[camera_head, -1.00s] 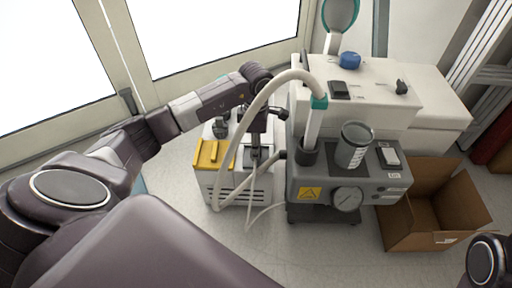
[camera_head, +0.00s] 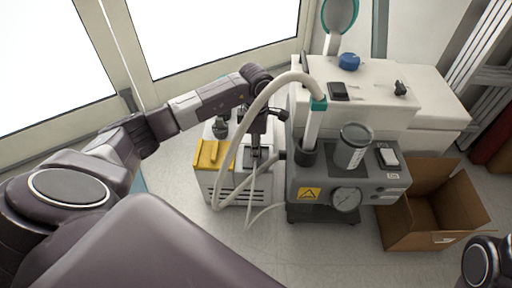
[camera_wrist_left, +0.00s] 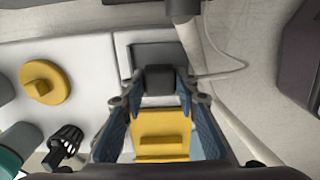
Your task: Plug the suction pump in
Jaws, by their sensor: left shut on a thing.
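The suction pump (camera_head: 348,187) is a dark grey unit with a gauge, a clear jar and a thick pale hose with teal collars. It stands right of a low white unit (camera_head: 232,187) with a yellow part on top. My left gripper (camera_head: 256,142) reaches down over the white unit, behind the hose. In the left wrist view, its blue-padded fingers (camera_wrist_left: 160,88) are shut on a small black block, probably the plug (camera_wrist_left: 160,77). The block is at a dark recessed panel (camera_wrist_left: 152,56); I cannot tell whether it is seated. My right gripper is out of view.
A thin white cable (camera_head: 262,214) loops over the floor in front of the units. An open cardboard box (camera_head: 408,226) stands right of the pump. A white cabinet (camera_head: 372,106) is behind it. The front floor is partly clear.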

